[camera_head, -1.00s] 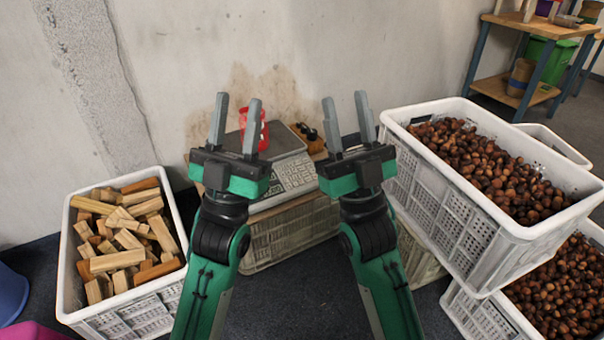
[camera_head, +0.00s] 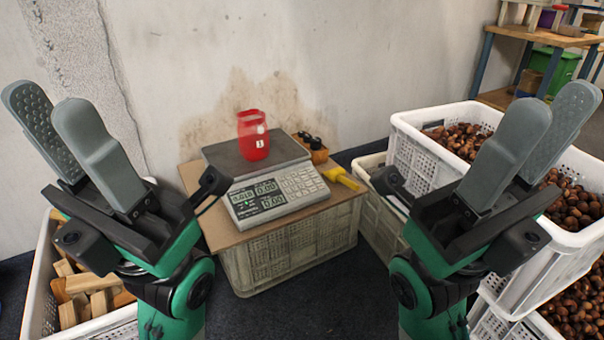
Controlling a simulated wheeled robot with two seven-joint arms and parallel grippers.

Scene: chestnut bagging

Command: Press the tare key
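A grey scale (camera_head: 282,190) with a lit display (camera_head: 264,197) and a pale keypad (camera_head: 301,183) stands on a board over a crate in the middle. The display digits and key labels are too small to read surely, so I cannot single out the tare key. A red, translucent bag-like container (camera_head: 253,137) with a white label stands on the weighing plate (camera_head: 226,157). My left gripper (camera_head: 52,102) is raised at the left, open and empty. My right gripper (camera_head: 550,102) is raised at the right, open and empty. Both are apart from the scale.
A yellow-handled tool (camera_head: 340,177) lies right of the scale, near a small wooden holder (camera_head: 314,153) with dark tops. A white crate of chestnuts (camera_head: 424,158) stands at the right. A white crate of wood blocks (camera_head: 40,290) is at the lower left. Space above the keypad is clear.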

